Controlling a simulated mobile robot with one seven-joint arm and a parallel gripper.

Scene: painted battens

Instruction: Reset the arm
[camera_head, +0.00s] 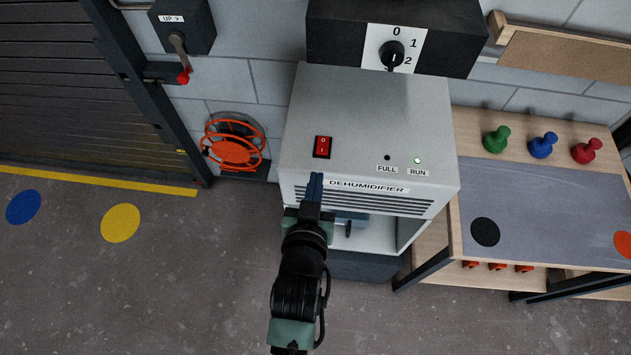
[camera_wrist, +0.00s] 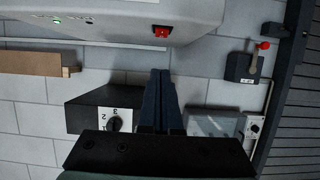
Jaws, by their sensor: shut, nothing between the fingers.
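My gripper (camera_head: 314,187) is shut and empty. In the head view its blue-grey fingers point up the picture, over the front top edge of the grey dehumidifier (camera_head: 365,115) and just below the red rocker switch (camera_head: 323,147). I cannot tell whether the fingertips touch the casing. In the wrist view the closed fingers (camera_wrist: 160,95) point towards the top, and the red switch (camera_wrist: 161,32) shows beyond them on the dehumidifier. The RUN lamp (camera_head: 418,161) glows green and the FULL lamp (camera_head: 387,157) is dark. My forearm hides part of the dehumidifier's lower opening.
A black box with a rotary dial (camera_head: 391,54) is above the dehumidifier. A red-tipped lever (camera_head: 181,62) and an orange hose reel (camera_head: 232,147) are left on the wall. A workbench (camera_head: 550,200) with green, blue and red pegs stands right. The floor at left is clear.

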